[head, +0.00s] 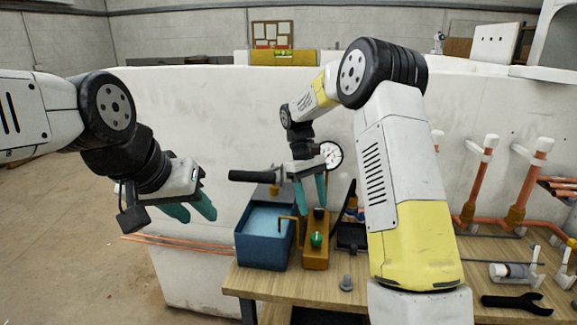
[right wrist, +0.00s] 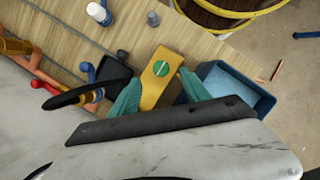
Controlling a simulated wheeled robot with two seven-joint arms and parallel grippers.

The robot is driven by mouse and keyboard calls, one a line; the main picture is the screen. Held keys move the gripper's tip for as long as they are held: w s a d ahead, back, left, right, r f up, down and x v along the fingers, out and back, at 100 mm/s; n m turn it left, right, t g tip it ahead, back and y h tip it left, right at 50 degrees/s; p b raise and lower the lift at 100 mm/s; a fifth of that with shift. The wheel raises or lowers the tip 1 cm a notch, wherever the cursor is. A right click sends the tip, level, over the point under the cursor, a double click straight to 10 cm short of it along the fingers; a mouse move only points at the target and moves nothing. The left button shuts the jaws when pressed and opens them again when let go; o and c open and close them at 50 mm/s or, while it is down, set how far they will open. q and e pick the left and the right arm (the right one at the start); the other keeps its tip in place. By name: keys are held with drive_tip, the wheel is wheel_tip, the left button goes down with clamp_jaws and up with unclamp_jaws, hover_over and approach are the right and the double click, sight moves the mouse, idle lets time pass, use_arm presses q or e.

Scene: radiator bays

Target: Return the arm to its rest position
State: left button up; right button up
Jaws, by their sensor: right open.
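My right arm reaches over the workbench in the head view. My right gripper (head: 310,192) has its teal fingers apart and points down above a yellow-orange block (head: 315,258) with a round green knob (head: 316,239). In the right wrist view the right gripper (right wrist: 161,92) shows the block (right wrist: 152,92) and green knob (right wrist: 161,69) beyond and between its fingers. I see nothing held. My left gripper (head: 190,210) hangs at the left, clear of the bench, with its teal fingers apart and empty.
A blue open bin (head: 262,258) stands left of the block. A black tray (head: 352,238) is to its right. A gauge (head: 331,155) is near the white wall (head: 210,120). Copper pipes (head: 476,185) rise at the right. A black wrench (head: 516,304) lies on the bench (head: 420,310).

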drive_tip(key=s+d+r+m+t+y, duration=0.2)
drive_tip(key=s+d+r+m+t, duration=0.15)
drive_tip(key=s+r, duration=0.85)
drive_tip(key=s+r+m+t+y, duration=0.2)
drive_tip(key=s+t, duration=0.4)
drive_tip(key=s, duration=0.8)
drive_tip(key=shift+d+r, duration=0.35)
drive_tip(key=shift+r, duration=0.2)
